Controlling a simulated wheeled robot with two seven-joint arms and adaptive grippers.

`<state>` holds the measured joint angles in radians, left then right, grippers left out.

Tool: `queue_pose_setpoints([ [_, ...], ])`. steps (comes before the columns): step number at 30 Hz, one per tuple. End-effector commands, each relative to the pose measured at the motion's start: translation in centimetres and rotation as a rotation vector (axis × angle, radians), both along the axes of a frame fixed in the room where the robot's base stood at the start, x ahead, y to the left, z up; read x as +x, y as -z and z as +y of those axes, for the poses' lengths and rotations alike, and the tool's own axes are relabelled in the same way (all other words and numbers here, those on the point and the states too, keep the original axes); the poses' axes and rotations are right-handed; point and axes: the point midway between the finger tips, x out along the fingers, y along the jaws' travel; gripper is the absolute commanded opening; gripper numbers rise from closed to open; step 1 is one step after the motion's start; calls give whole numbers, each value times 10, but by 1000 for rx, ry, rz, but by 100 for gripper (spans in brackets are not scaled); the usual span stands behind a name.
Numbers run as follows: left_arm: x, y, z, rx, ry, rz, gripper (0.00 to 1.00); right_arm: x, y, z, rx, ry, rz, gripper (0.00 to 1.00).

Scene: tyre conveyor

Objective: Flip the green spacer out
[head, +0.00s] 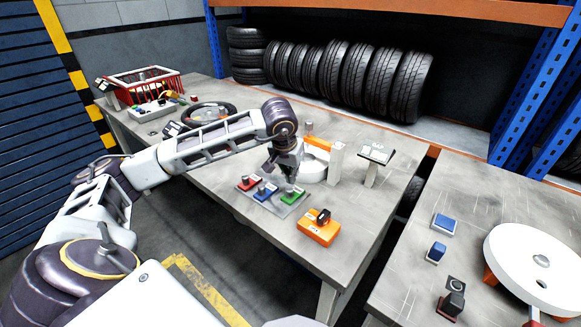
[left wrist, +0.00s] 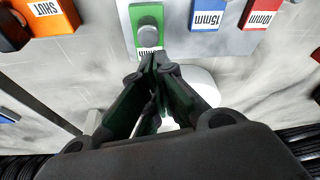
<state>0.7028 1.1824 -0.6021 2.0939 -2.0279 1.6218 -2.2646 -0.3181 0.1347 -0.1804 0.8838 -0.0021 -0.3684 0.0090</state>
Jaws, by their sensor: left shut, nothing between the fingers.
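The green spacer (head: 292,197) sits on a grey plate (head: 269,211) on the table, at the right end of a row with a blue spacer (head: 265,193) and a red spacer (head: 248,182). In the left wrist view the green spacer (left wrist: 146,17) has a grey round knob, and its label is partly covered by my fingertips. My left gripper (head: 288,176) is shut and empty, pointing down at the green spacer. Its fingertips (left wrist: 153,60) are right by the knob's near side; I cannot tell whether they touch. My right gripper is not in view.
An orange block with a black switch (head: 318,230) stands right of the plate, its label reading SHUT in the left wrist view. A white post (head: 336,163) and a small panel on a stand (head: 376,155) are behind. A second table with a white disc (head: 530,258) is at right.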

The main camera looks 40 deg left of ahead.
Motion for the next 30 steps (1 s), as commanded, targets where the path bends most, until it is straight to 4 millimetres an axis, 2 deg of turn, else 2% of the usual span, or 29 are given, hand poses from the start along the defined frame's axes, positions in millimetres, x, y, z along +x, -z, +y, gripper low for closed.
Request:
queue_pose_setpoints([
  [3,4,14,1,-1,-1,2,0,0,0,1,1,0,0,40],
  [9,9,26,2,1,-1,0,0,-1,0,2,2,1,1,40],
  [24,9,28,2,1,0,-1,0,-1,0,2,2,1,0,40],
  [30,2,29,3,2,-1,-2,0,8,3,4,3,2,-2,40],
])
